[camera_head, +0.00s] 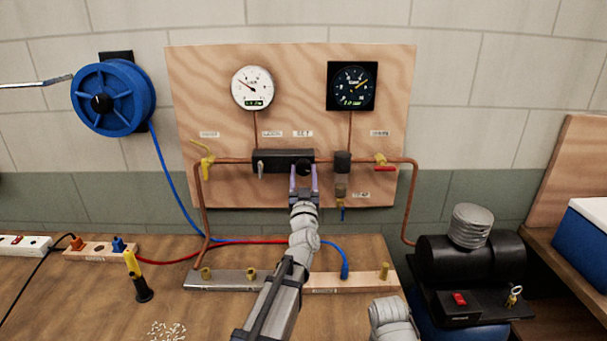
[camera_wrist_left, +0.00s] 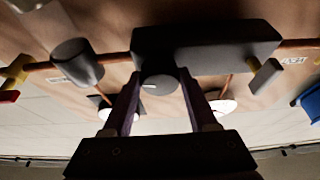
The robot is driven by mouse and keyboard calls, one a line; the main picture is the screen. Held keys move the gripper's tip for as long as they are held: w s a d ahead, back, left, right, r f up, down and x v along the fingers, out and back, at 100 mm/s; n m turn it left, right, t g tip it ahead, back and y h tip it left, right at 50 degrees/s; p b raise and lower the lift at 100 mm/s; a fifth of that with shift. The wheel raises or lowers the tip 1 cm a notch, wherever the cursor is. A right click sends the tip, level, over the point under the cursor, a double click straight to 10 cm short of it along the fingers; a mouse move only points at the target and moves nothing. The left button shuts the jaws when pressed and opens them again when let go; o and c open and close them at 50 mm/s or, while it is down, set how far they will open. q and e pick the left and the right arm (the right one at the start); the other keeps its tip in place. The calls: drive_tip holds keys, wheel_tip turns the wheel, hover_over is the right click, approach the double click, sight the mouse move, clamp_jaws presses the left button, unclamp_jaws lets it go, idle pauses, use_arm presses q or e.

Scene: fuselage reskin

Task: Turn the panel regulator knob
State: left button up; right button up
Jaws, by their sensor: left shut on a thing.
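The panel regulator (camera_head: 272,160) is a black block on the copper pipe of the wooden board. Its round dark knob (camera_head: 304,168) is at the block's right end. My left gripper (camera_head: 304,172) reaches up to it, with one purple finger on each side of the knob. In the left wrist view, which is upside down, the knob (camera_wrist_left: 160,86) with a small white mark sits between the fingertips (camera_wrist_left: 158,88), and the gripper is shut on it. The block (camera_wrist_left: 205,47) shows behind. The fingers partly hide the knob's sides. My right gripper is not in view.
A white gauge (camera_head: 252,88) and a black gauge (camera_head: 351,86) hang above. A yellow valve handle (camera_head: 206,160) is left, a red one (camera_head: 385,168) right. A dark filter (camera_head: 342,162) is close to the knob. A blue hose reel (camera_head: 113,98) and a compressor (camera_head: 470,262) flank the board.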

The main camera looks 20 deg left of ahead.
use_arm(q)
drive_tip(key=shift+c, duration=0.4)
drive_tip(key=shift+n, duration=0.4)
drive_tip(key=n+y, duration=0.1)
drive_tip(key=n, duration=0.1)
drive_tip(key=n+y, duration=0.1)
drive_tip(key=shift+w+d+r+n+g, duration=0.1)
drive_tip(key=shift+d+n+g, duration=0.05)
drive_tip(key=shift+n+g, duration=0.25)
drive_tip(key=shift+n+g+y+p, duration=0.45)
drive_tip(key=shift+n+y, duration=0.15)
drive_tip(key=shift+n, duration=0.7)
drive_tip(key=shift+n+g+y+p, duration=0.45)
drive_tip(key=shift+n+y, duration=0.15)
drive_tip(key=shift+n, duration=0.7)
drive_tip(key=o, duration=1.4)
drive_tip(key=shift+d, duration=0.1)
